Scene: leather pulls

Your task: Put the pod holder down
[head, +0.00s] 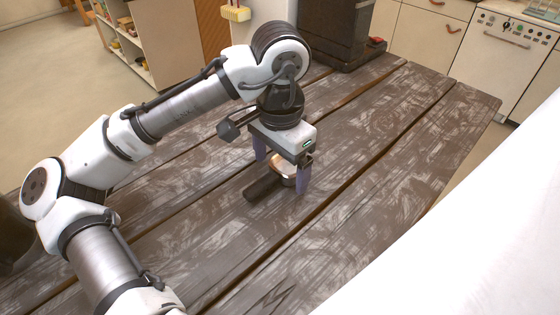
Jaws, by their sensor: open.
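The pod holder (263,188) has a dark handle and a round metallic head with a light inside. It appears to rest on the wooden table (400,130), near the table's middle. My gripper (281,174) points down over it with its two purple fingers apart. One finger is behind and left of the head, the other is in front and right of it. The fingers partly hide the head, and I cannot tell whether they touch it.
A dark machine (336,30) stands at the table's far edge. Free planks lie to the right of my gripper and in front of it. Cabinets and a white appliance (503,55) stand beyond the table, and a shelf (140,40) stands at the back left.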

